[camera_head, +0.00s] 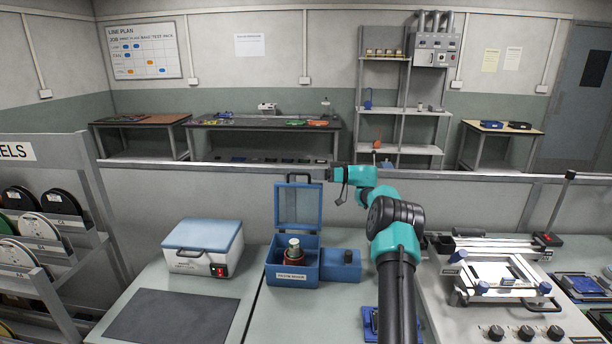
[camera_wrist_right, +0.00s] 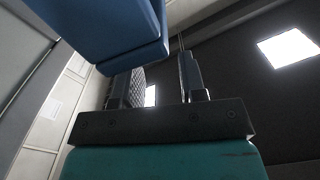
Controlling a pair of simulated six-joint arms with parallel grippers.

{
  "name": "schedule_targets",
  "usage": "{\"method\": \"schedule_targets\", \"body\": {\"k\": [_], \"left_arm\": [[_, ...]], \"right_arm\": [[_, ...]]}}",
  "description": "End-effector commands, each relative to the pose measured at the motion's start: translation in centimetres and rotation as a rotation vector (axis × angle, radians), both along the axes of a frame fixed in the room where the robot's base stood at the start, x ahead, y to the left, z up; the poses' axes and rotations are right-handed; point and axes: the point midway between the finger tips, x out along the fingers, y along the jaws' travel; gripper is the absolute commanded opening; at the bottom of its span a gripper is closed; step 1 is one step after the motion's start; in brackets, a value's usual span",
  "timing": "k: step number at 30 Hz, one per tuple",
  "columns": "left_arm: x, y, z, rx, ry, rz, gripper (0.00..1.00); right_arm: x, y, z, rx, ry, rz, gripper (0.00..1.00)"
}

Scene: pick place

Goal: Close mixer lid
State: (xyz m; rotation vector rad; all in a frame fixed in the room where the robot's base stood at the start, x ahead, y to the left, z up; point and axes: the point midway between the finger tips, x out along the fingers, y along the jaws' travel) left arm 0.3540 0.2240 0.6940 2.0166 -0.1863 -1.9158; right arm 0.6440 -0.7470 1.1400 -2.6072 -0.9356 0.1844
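The mixer is a blue box (camera_head: 292,274) with a front label, standing on the bench in the head view. Its blue-framed lid (camera_head: 298,205) stands upright, open, with a dark handle (camera_head: 289,178) on top. A jar with a pale top (camera_head: 293,248) sits inside the box. My right gripper (camera_head: 322,174) is at the lid's upper right corner, level with the top edge; I cannot tell if it touches. In the right wrist view, its fingers (camera_wrist_right: 158,86) are apart with nothing seen between them, and a blue part, likely the lid (camera_wrist_right: 110,30), is close by. My left gripper is not in view.
A white box with a blue lid and red switch (camera_head: 203,247) stands left of the mixer, behind a dark mat (camera_head: 172,317). A printing fixture (camera_head: 500,275) fills the right bench. A reel rack (camera_head: 45,215) stands far left. A rail (camera_head: 240,166) runs behind the benches.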

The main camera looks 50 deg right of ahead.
Motion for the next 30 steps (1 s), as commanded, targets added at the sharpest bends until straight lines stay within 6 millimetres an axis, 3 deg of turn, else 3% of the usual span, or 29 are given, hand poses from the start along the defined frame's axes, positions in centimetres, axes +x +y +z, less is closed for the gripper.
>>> {"method": "schedule_targets", "body": {"k": [7, 19, 30], "left_arm": [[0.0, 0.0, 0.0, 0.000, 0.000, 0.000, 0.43], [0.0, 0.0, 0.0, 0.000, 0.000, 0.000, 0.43], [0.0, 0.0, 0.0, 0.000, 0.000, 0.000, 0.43]], "right_arm": [[2.6, 2.2, 0.0, 0.000, 0.000, 0.001, 0.38], [3.2, 2.6, 0.0, 0.001, 0.001, 0.000, 0.38], [3.2, 2.6, 0.0, 0.001, 0.001, 0.000, 0.04]]}}
